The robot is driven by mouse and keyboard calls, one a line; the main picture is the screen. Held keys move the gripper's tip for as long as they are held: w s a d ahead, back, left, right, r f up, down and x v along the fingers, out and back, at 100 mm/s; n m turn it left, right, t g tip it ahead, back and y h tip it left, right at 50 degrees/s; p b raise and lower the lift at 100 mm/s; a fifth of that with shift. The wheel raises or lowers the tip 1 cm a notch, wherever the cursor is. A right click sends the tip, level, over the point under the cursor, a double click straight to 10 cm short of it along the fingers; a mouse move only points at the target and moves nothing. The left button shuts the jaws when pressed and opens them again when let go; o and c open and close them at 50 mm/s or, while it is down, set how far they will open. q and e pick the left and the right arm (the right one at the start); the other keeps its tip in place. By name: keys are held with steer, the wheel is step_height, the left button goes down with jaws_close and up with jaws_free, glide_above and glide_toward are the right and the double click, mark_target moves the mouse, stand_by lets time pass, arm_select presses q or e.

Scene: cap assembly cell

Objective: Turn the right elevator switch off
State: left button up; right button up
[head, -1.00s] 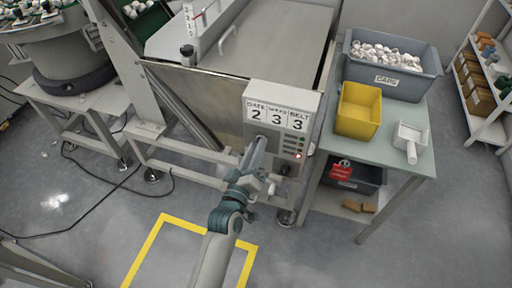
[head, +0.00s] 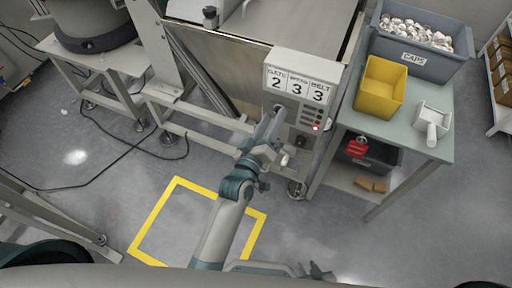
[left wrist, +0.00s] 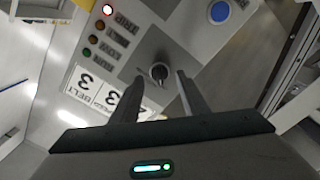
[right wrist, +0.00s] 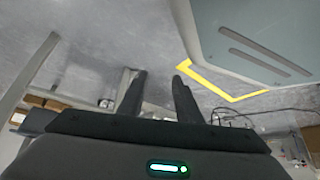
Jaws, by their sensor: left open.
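The control box (head: 305,85) shows GATE 2, a middle label too blurred to read and 3, and BELT 3. In the left wrist view a black rotary knob (left wrist: 158,72) sits on the panel (left wrist: 185,38), ahead of and between my left fingertips. My left gripper (head: 276,132) is in front of the box's lower face; it also shows in the left wrist view (left wrist: 160,78), open and empty. Contact with the knob cannot be told. My right gripper (head: 318,272) is low at the bottom edge; the right wrist view (right wrist: 158,76) shows its fingers apart and empty.
A lit red lamp (left wrist: 107,9) and a blue button (left wrist: 219,12) are on the panel. Right of the box, a side table (head: 429,146) holds a yellow bin (head: 380,88), a grey caps bin (head: 420,62) and a white scoop (head: 432,122). A yellow floor outline (head: 158,208) lies below.

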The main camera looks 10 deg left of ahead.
arm_select(q)
steer(key=b+v, duration=0.2)
steer(key=v, duration=1.4)
steer(key=shift+s, duration=0.3)
arm_select(e)
steer(key=shift+t, duration=0.3)
steer(key=shift+w+a+r, duration=0.1)
steer(key=shift+w+r, duration=0.1)
steer(key=shift+w, duration=0.45)
steer(key=shift+w+a+r, duration=0.15)
steer(key=shift+w+r, duration=0.05)
steer(key=shift+w, duration=0.5)
steer(key=shift+w+a+r, duration=0.1)
steer(key=shift+w+r, duration=0.1)
steer(key=shift+w, duration=0.45)
steer(key=shift+s+a+f, duration=0.1)
